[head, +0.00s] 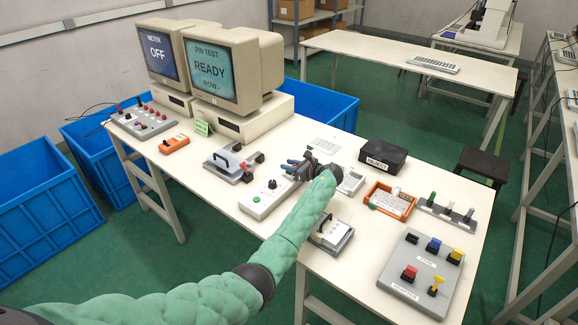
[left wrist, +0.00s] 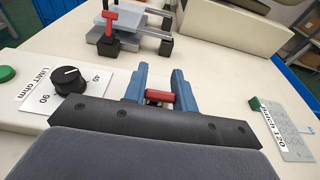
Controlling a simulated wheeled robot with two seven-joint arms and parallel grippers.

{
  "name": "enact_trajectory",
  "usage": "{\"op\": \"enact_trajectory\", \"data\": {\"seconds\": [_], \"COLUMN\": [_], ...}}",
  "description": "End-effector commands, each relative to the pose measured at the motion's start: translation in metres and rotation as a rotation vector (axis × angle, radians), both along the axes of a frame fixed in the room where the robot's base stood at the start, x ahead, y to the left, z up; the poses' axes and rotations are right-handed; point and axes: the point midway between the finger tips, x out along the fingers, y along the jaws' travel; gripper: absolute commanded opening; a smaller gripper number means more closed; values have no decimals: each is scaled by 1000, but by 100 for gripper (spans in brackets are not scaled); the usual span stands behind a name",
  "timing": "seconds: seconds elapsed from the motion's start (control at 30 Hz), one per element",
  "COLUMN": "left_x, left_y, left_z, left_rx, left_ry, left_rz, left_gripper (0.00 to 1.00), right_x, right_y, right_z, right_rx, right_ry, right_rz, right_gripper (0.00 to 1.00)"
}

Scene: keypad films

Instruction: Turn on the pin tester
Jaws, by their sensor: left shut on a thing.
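The pin tester monitor (head: 210,68) reads PIN TEST READY on a teal screen. A white control box (head: 266,198) with a black knob and a green button stands at the table's middle front; in the left wrist view its knob (left wrist: 69,80) is beside the limit scale. A grey fixture (head: 231,164) with red parts lies beyond it, also seen in the left wrist view (left wrist: 128,27). My left gripper (head: 296,166) is just right of the control box. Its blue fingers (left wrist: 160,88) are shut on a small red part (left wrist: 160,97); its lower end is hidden. My right gripper is not in view.
The meter monitor (head: 158,55) reads OFF. A panel with coloured keys (head: 405,290), an orange tray (head: 377,207) and a black box (head: 384,153) stand to the right. A small grey fixture (head: 330,236) is partly behind my arm. Blue crates (head: 40,190) stand on the floor left.

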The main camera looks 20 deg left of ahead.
Motion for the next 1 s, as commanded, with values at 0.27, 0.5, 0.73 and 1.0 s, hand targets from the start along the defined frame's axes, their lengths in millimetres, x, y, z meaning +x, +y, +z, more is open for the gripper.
{"op": "enact_trajectory", "data": {"seconds": [0.27,0.5,0.73,1.0], "left_x": [0,0,0,-4], "left_y": [-1,-1,-1,-11], "left_z": [1,1,0,4], "left_rx": [29,28,27,26], "left_ry": [-12,-11,-11,-10], "left_rz": [-1,-1,-1,-1], "left_gripper": [4,49,49,49], "right_x": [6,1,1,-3], "right_y": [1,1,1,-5], "right_z": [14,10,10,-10], "right_rx": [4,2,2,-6], "right_ry": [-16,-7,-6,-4], "right_rz": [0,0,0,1], "right_gripper": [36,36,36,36]}}
